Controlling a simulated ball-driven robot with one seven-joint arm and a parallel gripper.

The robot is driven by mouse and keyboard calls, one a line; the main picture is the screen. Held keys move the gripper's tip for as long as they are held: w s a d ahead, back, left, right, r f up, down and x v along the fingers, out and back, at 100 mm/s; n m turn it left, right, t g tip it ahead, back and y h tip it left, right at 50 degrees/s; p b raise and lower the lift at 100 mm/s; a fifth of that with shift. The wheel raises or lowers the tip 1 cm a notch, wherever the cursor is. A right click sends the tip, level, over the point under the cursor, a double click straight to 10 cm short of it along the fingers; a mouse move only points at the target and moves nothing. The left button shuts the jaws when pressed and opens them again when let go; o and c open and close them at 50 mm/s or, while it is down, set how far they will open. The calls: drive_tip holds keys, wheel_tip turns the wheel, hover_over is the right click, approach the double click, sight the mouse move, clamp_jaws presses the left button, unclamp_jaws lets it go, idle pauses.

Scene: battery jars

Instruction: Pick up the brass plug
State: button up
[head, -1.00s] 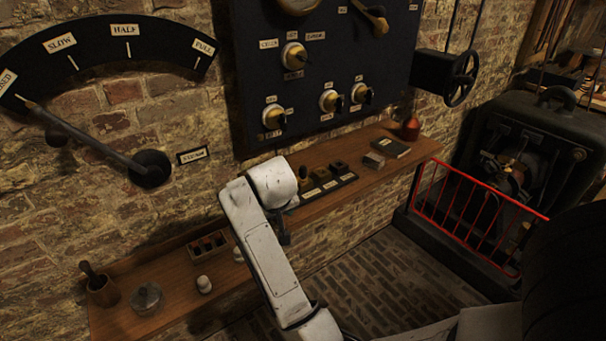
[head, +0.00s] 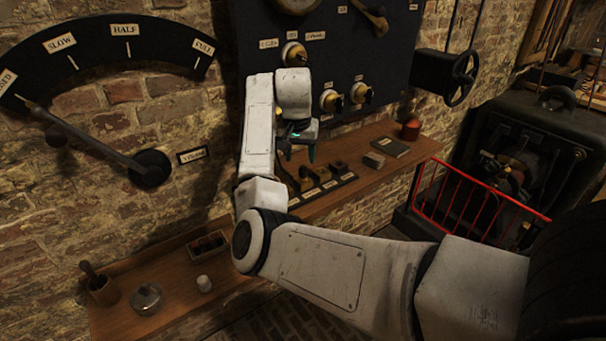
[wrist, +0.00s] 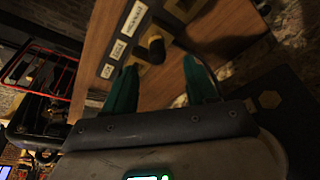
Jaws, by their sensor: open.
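A row of small pieces with labels stands on a dark strip (head: 318,191) on the wooden shelf, below my gripper in the head view. A brass-coloured piece with a dark top (wrist: 156,46) shows in the wrist view beside the labels, beyond the gap between my fingers; it looks like the brass plug, but I cannot be sure. My gripper (head: 298,152) is open and empty above the row, with green fingers apart. In the wrist view my gripper (wrist: 160,78) points toward the labelled row. My arm hides part of the shelf.
The dark switch panel (head: 350,60) is on the brick wall behind my arm. A dark book (head: 391,147) and a red-brown bottle (head: 411,129) stand right on the shelf. A red railing (head: 480,200) is farther right. A lidded pot (head: 146,299) sits at left.

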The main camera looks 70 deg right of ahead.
sight(303, 168)
drive_tip(key=shift+p+x, duration=0.3)
drive_tip(key=shift+x, duration=3.45)
drive_tip(key=shift+s, duration=0.2)
clamp_jaws()
drive_tip(key=shift+r, duration=0.1)
